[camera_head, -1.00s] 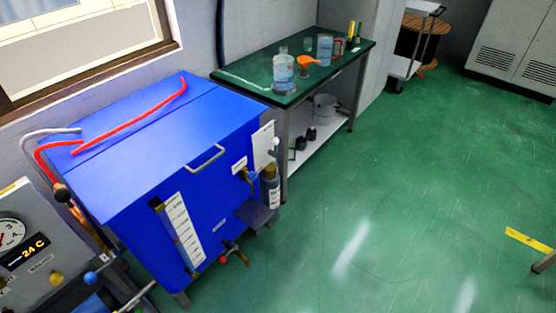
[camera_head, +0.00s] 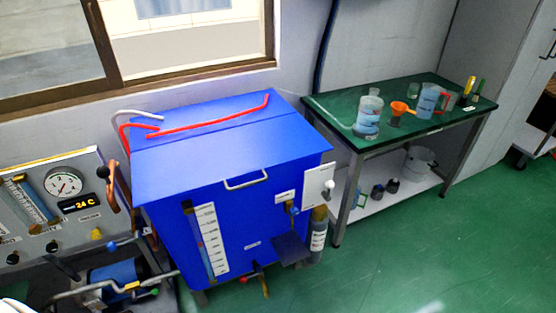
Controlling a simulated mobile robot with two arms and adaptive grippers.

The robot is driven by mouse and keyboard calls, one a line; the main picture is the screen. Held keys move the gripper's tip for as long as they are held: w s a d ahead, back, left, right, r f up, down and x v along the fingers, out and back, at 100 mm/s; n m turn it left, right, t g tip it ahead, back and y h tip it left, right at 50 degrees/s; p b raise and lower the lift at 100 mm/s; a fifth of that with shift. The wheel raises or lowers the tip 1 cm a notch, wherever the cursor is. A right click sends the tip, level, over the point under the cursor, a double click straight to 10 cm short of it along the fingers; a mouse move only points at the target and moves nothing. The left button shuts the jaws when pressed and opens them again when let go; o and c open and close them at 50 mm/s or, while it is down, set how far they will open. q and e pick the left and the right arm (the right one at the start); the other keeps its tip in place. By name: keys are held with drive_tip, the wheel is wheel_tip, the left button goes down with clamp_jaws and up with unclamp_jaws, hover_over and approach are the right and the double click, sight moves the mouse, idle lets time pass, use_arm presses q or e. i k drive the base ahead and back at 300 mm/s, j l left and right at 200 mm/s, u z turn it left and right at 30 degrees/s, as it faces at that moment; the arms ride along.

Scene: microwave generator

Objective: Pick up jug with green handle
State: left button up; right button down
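A clear jug with a red handle (camera_head: 428,99) stands on the green-topped table (camera_head: 340,103) at the right. I cannot make out a jug with a green handle for sure. A larger clear beaker with bluish contents (camera_head: 367,118) stands at the table's left front.
An orange funnel (camera_head: 401,108) sits between beaker and jug. A blue tank (camera_head: 230,150) with red hoses stands left of the table. A gauge panel (camera_head: 60,195) is far left. A white bucket (camera_head: 418,162) sits on the lower shelf. Green floor (camera_head: 420,250) is open at front right.

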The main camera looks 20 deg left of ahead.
sight(359, 189)
drive_tip(key=u, duration=2.9)
drive_tip(key=z, duration=2.9)
drive_tip(key=i+l+u, duration=0.15)
drive_tip(key=u, duration=0.3)
drive_tip(key=i+l+u, duration=0.1)
drive_tip(key=u, duration=0.35)
drive_tip(key=l+u, duration=0.3)
drive_tip(key=u, duration=0.15)
drive_tip(key=i+l+u, duration=0.1)
drive_tip(key=l+u, duration=0.2)
drive_tip(key=l, duration=0.95)
drive_tip(key=l+u, duration=0.3)
drive_tip(key=l, duration=0.9)
